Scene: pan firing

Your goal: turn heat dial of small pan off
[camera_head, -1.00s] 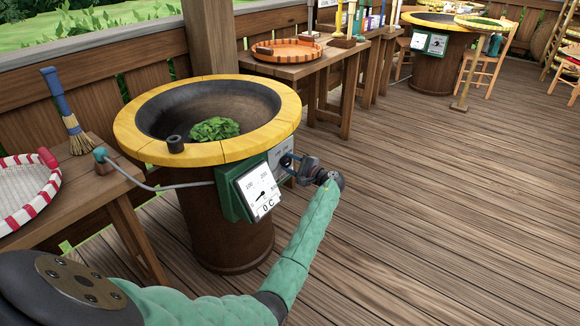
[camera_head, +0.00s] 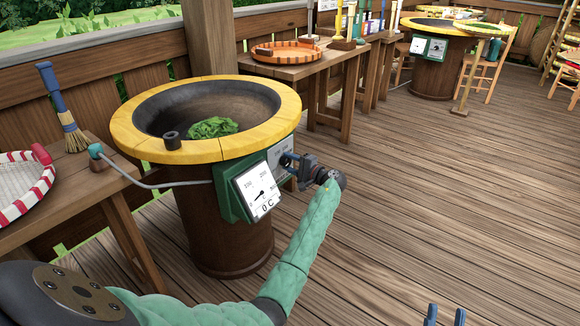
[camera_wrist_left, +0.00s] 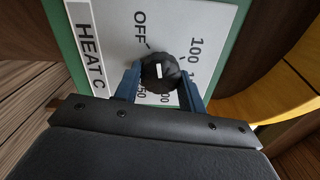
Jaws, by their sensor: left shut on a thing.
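The near yellow-rimmed pan (camera_head: 140,140) stands on a round wooden base and holds green leaves (camera_head: 212,127). A slanted gauge (camera_head: 258,190) on its green box reads 0 C. My left gripper (camera_head: 287,162) is at the HEAT C panel beside the gauge. In the left wrist view, the gripper (camera_wrist_left: 158,84) is shut on the black dial (camera_wrist_left: 160,68), one blue finger on each side. The dial has a short white mark; OFF is printed at its upper left, 100 at its right. Lower numbers are partly hidden. My right gripper (camera_head: 446,316) shows two separated blue fingertips, with nothing visible between them.
A side table at left holds a brush (camera_head: 66,115) and a striped basket (camera_head: 25,190). A grey pipe (camera_head: 165,186) runs to the pan's base. Another table with an orange tray (camera_head: 285,51) and a second pan (camera_head: 437,24) stand behind. The wooden floor at right is clear.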

